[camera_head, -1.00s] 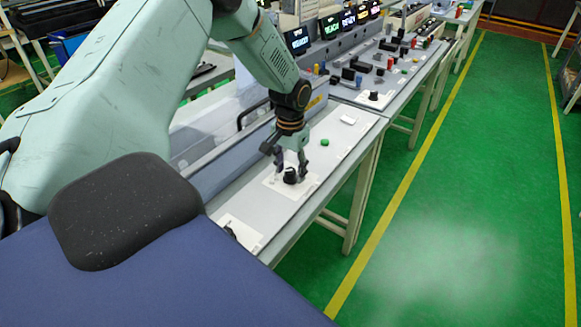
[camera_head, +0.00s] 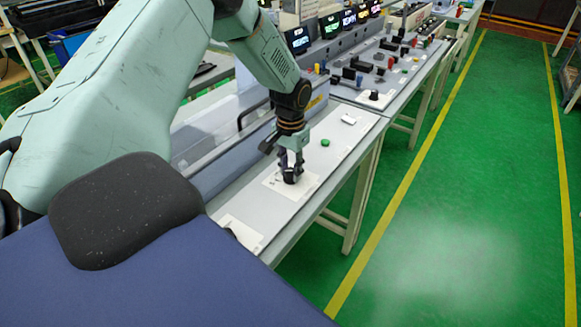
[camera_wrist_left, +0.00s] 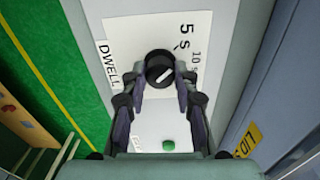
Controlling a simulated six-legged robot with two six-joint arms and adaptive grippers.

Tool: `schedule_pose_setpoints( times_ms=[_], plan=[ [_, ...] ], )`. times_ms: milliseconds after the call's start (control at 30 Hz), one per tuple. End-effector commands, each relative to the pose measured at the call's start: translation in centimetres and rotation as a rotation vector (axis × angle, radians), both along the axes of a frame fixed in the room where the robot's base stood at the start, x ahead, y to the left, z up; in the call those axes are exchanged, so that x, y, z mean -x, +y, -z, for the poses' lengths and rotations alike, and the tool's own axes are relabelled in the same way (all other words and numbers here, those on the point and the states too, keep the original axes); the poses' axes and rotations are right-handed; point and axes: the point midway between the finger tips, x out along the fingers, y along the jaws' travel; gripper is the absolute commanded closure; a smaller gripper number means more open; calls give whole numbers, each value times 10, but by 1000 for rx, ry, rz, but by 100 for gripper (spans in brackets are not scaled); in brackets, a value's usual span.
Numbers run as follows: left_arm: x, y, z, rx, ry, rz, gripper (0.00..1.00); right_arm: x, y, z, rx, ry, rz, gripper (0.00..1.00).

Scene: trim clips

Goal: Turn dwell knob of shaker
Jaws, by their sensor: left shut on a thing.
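The dwell knob (camera_wrist_left: 159,70) is black and round with a white pointer line. It sits on a white label plate (camera_wrist_left: 200,35) marked "DWELL", "5 s" and "10 s". My left gripper (camera_wrist_left: 160,98) is shut on the knob, with one finger at each side. In the head view my left gripper (camera_head: 291,174) points down at the knob, whose body is mostly hidden by the fingers. My right gripper is not in view.
A green button (camera_head: 325,142) and a white switch (camera_head: 348,120) lie farther along the same grey panel. A clear cover and black handle (camera_head: 252,113) stand left of the gripper. Another panel with several knobs (camera_head: 374,96) stands beyond. Green floor at the right is clear.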

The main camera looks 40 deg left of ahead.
Motion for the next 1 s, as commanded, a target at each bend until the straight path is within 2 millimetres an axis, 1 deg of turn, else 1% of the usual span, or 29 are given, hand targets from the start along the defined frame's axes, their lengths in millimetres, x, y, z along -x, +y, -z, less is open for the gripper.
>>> schedule_pose_setpoints(
  times_ms=[167,400,700,1000],
  plan=[
    [2,0,2,1,6,104,100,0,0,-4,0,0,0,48],
    [2,-1,2,2,7,305,100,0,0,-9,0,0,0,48],
    [2,-1,3,2,7,539,100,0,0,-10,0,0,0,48],
    [3,-1,4,4,7,687,100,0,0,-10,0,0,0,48]
  ],
)
